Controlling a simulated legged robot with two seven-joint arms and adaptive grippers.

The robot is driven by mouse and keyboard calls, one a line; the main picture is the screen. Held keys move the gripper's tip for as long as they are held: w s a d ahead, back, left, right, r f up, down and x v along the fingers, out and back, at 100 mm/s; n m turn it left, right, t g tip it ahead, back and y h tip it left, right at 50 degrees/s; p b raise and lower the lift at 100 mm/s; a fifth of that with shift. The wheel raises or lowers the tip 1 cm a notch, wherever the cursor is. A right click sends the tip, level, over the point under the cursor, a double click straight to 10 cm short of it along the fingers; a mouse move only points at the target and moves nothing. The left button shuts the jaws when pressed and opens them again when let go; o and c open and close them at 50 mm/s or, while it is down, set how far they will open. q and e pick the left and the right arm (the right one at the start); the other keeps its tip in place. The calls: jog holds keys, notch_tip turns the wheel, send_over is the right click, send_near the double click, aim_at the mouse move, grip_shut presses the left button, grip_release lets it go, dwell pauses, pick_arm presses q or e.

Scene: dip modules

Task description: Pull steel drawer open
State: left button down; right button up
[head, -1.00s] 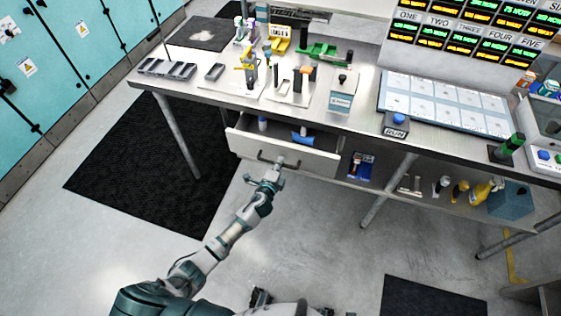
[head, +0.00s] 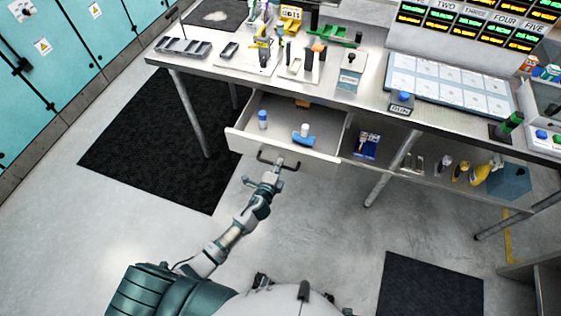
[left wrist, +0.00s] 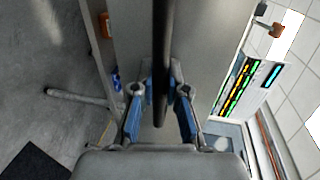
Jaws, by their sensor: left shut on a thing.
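The steel drawer (head: 246,145) under the workbench is pulled part way out, and its inside shows. A white bottle with a blue cap (head: 263,119) and a blue item (head: 303,140) lie in it. The dark bar handle (head: 266,160) is on its front face. My left gripper (head: 277,166) is at the handle and shut on it. In the left wrist view the handle bar (left wrist: 162,60) runs between the two blue-padded fingers of the gripper (left wrist: 160,108). My right gripper does not show.
Bench legs (head: 390,168) stand right of the drawer. A lower shelf holds a blue bin (head: 366,146) and several bottles. The floor in front is clear, with black mats (head: 150,140).

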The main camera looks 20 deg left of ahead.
pick_arm(q)
jog(key=shift+s+a+f, duration=0.15)
jog(key=shift+a+f, duration=0.05)
jog(key=c, duration=1.2)
grip_release()
jog(key=v, duration=1.2)
jog(key=s+a+f+n+g+y, duration=0.15)
jog(key=s+f+n+g, duration=0.35)
jog(key=f, duration=0.7)
jog(key=s+a+f+n+g, duration=0.35)
jog(key=s+f, duration=0.25)
jog(key=f, duration=0.7)
jog(key=s+f+n+g, duration=0.1)
jog(key=s+f+n, duration=0.1)
jog(key=s+f, duration=0.2)
jog(key=s+d+f+n+g, duration=0.1)
jog(key=s+f+n+g, duration=0.1)
jog(key=s, duration=0.6)
jog(key=s+d+f+n+g+h, duration=0.1)
jog(key=s+f+n+g, duration=0.1)
jog(key=s+f, duration=0.5)
jog(key=shift+d+n+g, duration=0.1)
jog(key=shift+n+g, duration=0.15)
jog(key=shift+n, duration=0.6)
